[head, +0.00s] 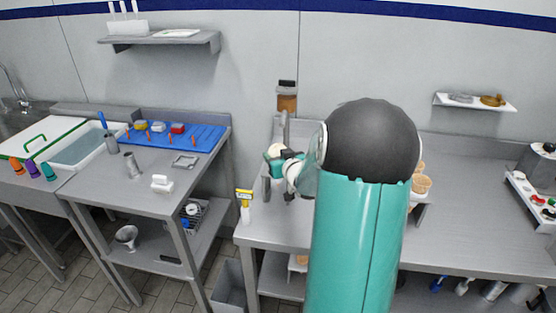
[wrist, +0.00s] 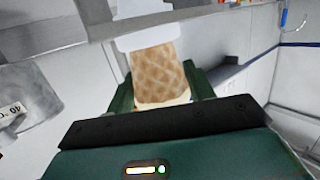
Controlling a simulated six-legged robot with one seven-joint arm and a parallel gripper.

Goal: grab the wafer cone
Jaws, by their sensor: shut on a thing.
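The wafer cone (wrist: 158,68) has a tan waffle pattern and fills the space between the two dark green fingers of my gripper (wrist: 160,85) in the wrist view. My gripper is shut on it, with a finger on each side. A white part is at the cone's far end; I cannot tell whether they touch. In the head view my gripper (head: 285,168) is over the middle counter, left of my teal arm. The cone cannot be made out clearly there.
A clear container with brown contents (head: 287,98) stands behind my gripper. Other cones (head: 422,183) show right of my arm, partly hidden by it. A yellow-topped item (head: 244,198) stands at the counter's left edge. A blue mat (head: 190,136) lies on the left table.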

